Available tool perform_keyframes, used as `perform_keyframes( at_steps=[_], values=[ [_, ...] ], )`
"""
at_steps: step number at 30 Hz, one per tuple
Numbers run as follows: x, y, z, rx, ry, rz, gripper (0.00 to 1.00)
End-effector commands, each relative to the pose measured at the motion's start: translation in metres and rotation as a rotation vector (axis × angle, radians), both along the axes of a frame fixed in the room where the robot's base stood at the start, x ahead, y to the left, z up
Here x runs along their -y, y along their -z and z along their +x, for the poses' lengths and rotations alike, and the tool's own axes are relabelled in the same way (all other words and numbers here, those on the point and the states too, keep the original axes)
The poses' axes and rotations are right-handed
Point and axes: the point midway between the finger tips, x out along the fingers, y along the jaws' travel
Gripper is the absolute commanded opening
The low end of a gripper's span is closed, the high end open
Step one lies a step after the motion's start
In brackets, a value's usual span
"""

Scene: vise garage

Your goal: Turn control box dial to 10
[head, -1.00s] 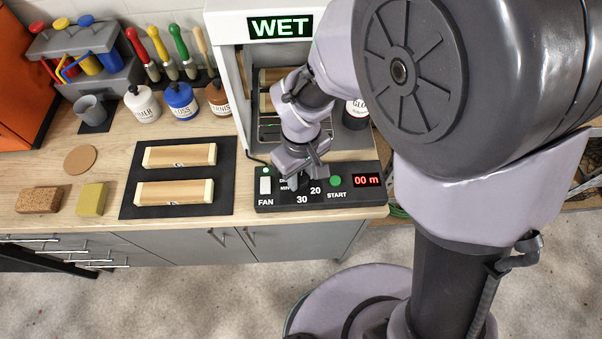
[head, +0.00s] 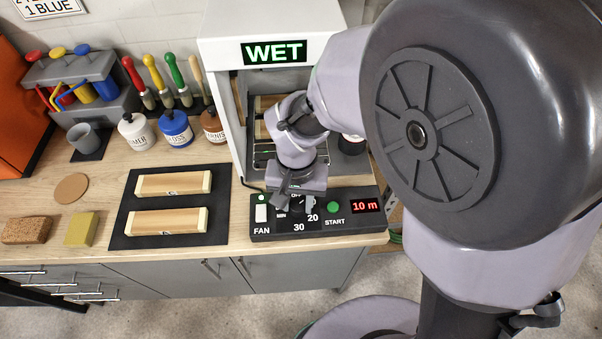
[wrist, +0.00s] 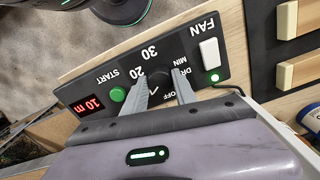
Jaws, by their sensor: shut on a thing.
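The black control box (head: 350,224) sits at the front edge of the bench below the drying cabinet. Its red display (head: 366,206) reads "10 m", also in the wrist view (wrist: 88,105). My gripper (wrist: 162,88) is shut on the black dial (wrist: 157,78), one finger on each side of it. In the head view my gripper (head: 292,200) hides much of the dial. The labels 20, 30, MIN and part of OFF show around it. The pointer mark cannot be read clearly. The green START button (head: 333,207) is right of the dial.
The white FAN switch (head: 261,213) has a lit green light. The cabinet's sign (head: 274,52) reads WET. A black mat (head: 120,232) with two wooden pieces lies left of the box. Bottles and a tool rack stand behind.

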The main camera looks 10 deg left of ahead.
Motion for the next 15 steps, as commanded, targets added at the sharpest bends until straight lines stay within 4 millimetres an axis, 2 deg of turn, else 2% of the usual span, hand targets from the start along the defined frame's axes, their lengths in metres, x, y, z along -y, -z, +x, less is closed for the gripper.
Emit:
perform_keyframes(
  at_steps=[15],
  values=[
    [-0.0003, -0.0007, 0.0007, 0.002, 0.073, 0.001, 0.0]
  ],
)
